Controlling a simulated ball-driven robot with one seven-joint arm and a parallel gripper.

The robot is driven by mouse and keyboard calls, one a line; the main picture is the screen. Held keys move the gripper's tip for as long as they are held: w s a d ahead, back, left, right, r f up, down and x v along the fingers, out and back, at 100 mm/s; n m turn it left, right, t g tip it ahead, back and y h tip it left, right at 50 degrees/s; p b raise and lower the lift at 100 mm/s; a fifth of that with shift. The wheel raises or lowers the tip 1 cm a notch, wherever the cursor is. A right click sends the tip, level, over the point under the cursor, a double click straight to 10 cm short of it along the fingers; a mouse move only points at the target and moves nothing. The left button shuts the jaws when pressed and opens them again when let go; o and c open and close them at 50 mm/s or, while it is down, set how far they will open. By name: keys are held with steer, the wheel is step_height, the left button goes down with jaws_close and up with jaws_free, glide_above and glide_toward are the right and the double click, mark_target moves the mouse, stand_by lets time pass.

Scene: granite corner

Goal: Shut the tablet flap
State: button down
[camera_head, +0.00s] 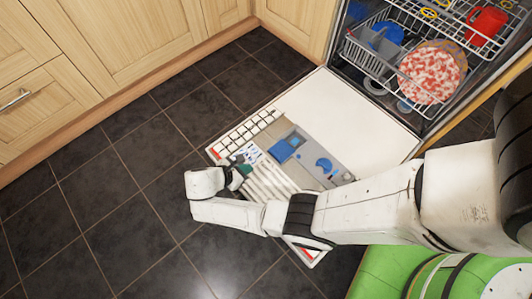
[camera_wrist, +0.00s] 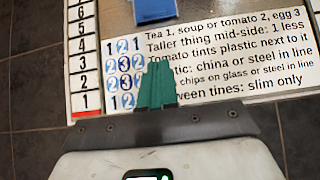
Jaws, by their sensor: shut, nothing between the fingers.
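The dishwasher door (camera_head: 345,105) lies folded down, its inner face up. A grey dispenser panel (camera_head: 312,150) is set in it. A blue square piece (camera_head: 284,150), apparently the tablet flap, sits on the panel's left part; whether it stands open is too small to tell. A blue piece also shows at the top edge of the wrist view (camera_wrist: 155,10), cut off by the frame. My gripper (camera_head: 240,172) has green fingers, shut and empty, over the printed part of the door, left of and below the blue piece. The fingers (camera_wrist: 157,85) point towards it in the wrist view.
The open dishwasher's racks (camera_head: 375,65) stand at the top right, with a patterned plate (camera_head: 432,72) and a red item (camera_head: 485,25). Wooden cabinets (camera_head: 110,45) line the back left. Dark tiled floor (camera_head: 120,215) is clear on the left.

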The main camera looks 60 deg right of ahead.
mark_target(275, 157)
steer(key=b+x, duration=0.5)
steer(key=x, duration=0.5)
steer(key=shift+f, duration=0.2)
steer(key=shift+s+d+r, duration=0.1)
steer(key=shift+s+d, duration=0.1)
steer(key=shift+d, duration=0.35)
steer(key=shift+s+d, duration=0.2)
steer(key=shift+d, duration=0.35)
steer(key=shift+s+d+r+b, duration=0.1)
steer(key=shift+s+d+b, duration=0.1)
steer(key=shift+d+b, duration=0.45)
steer(key=shift+d, duration=0.2)
